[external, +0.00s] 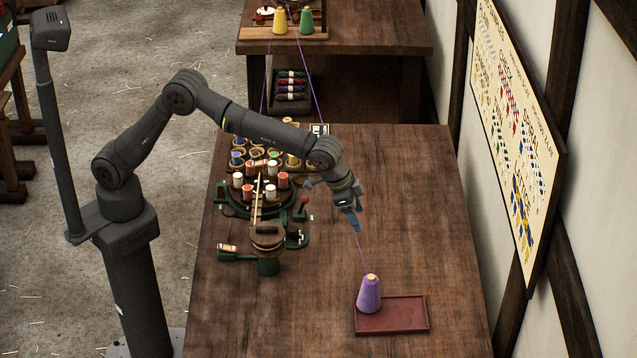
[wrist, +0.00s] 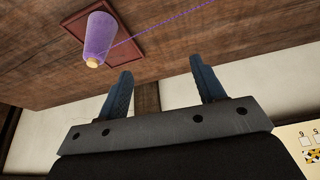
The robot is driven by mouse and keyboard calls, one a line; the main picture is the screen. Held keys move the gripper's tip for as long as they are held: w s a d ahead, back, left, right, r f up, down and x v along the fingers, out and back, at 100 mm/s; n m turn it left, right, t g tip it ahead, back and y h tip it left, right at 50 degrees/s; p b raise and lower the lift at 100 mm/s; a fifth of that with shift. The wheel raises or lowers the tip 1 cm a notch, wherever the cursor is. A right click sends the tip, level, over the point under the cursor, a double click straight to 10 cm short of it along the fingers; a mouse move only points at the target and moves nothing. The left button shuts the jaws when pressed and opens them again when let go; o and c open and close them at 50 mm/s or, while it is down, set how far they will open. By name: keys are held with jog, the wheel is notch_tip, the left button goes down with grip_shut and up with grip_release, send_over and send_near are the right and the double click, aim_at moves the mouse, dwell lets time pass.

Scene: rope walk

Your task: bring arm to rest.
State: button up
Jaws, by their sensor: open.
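My gripper (external: 355,222) is held in the air above the wooden table (external: 420,240), right of the rope-making machine (external: 268,238). In the wrist view its two blue fingers (wrist: 162,93) are apart with nothing between them. A purple thread cone (external: 369,294) stands upright on a dark red tray (external: 410,313) at the table's near end, below and apart from my gripper. The cone also shows at the upper left of the wrist view (wrist: 97,38). A purple thread runs up from the cone and passes close to my gripper; whether it touches is unclear.
The machine carries several bobbins (external: 283,180) close to the left of my wrist. A back table (external: 390,35) holds a yellow cone (external: 280,22) and a green cone (external: 306,20). A wall chart (external: 515,130) hangs at the right. The table's right side is clear.

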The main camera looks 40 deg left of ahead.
jog(key=w+a+f+n, duration=0.1)
jog(key=w+a+f, duration=0.1)
jog(key=w+a, duration=0.4)
jog(key=w+a+f+n, duration=0.2)
jog(key=w+a, duration=0.5)
jog(key=w, duration=0.4)
jog(key=shift+w+f+t+y, duration=0.3)
jog(key=shift+w+f+t, duration=0.1)
jog(key=shift+f, duration=0.15)
jog(key=shift+s, duration=0.1)
jog(key=s+d+r+m, duration=0.1)
jog(key=s+d+r, duration=0.1)
jog(key=s+d, duration=0.4)
jog(key=s+d+r+m, duration=0.1)
jog(key=s+d+r, duration=0.2)
jog(key=s+d, duration=0.3)
jog(key=s, duration=0.4)
jog(key=shift+m+g, duration=0.3)
jog(key=shift+g, duration=0.1)
jog(key=shift+s, duration=0.1)
